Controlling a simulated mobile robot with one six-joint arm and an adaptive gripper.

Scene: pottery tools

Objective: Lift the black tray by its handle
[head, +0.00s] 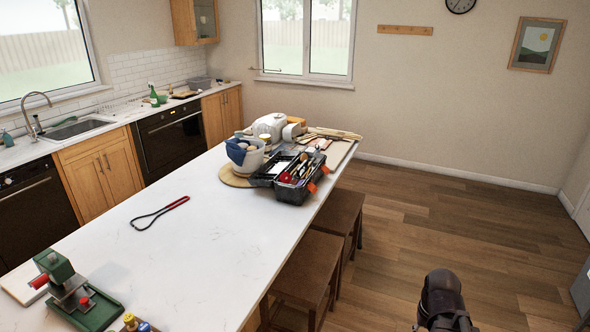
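A black open toolbox (293,193) with orange latches stands near the far end of the white island counter, at its right edge. A black tray-like part (262,178) shows on its left side. I cannot tell whether this is a separate tray or the box's lid, and no handle can be made out at this size. Red and other coloured tools lie in the box. A dark part of my arm shows at the lower right, over the floor and well apart from the toolbox. My gripper's fingers are not visible.
A bowl (247,163) on a round wooden board (233,180) stands close left of the toolbox. A white appliance (270,125) is behind. A red-handled tool (160,212) lies mid-counter. Stools (308,268) line the counter's right side. The floor (430,215) farther right is clear.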

